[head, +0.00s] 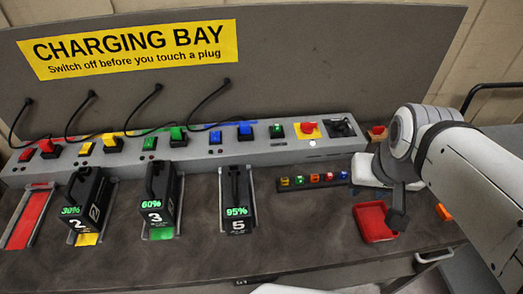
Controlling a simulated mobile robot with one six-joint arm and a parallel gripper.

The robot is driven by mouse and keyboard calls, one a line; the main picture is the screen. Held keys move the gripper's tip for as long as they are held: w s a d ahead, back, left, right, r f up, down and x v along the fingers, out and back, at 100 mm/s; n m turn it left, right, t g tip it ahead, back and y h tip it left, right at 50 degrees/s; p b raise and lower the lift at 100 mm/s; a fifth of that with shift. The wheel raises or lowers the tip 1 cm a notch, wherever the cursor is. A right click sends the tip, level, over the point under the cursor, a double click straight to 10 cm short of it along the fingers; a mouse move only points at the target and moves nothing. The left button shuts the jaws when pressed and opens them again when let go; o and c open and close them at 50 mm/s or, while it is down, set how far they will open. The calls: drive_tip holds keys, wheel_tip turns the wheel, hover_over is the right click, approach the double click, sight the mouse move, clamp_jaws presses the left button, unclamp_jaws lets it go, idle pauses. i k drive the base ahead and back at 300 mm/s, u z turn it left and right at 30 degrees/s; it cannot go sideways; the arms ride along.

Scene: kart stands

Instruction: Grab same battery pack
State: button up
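Three black battery packs stand in bays on the bench: pack 2 (88,205), reading 30%, over a yellow plate; pack 3 (159,200), reading 60%, over a green plate; and pack 5 (237,195), reading 95%, between grey rails. Packs 2 and 3 have handles on top and look taller than pack 5. The frame does not show which pack is meant by "same". My gripper (398,212) is at the right, over or beside a red tray and well away from the packs. Its dark end shows edge-on, so its opening is unclear.
An empty bay with a red plate (28,218) is at the far left. A grey charging strip (210,163) with coloured plugs, switches and cables runs behind the packs. A dark strip of small coloured blocks (310,182) and the red tray (372,232) lie right of pack 5. The front bench is clear.

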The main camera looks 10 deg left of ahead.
sight(236, 207)
drive_tip(key=z, duration=0.15)
drive_tip(key=k, duration=1.8)
drive_tip(key=u, duration=0.6)
drive_tip(key=i, duration=1.7)
drive_tip(key=u, duration=0.1)
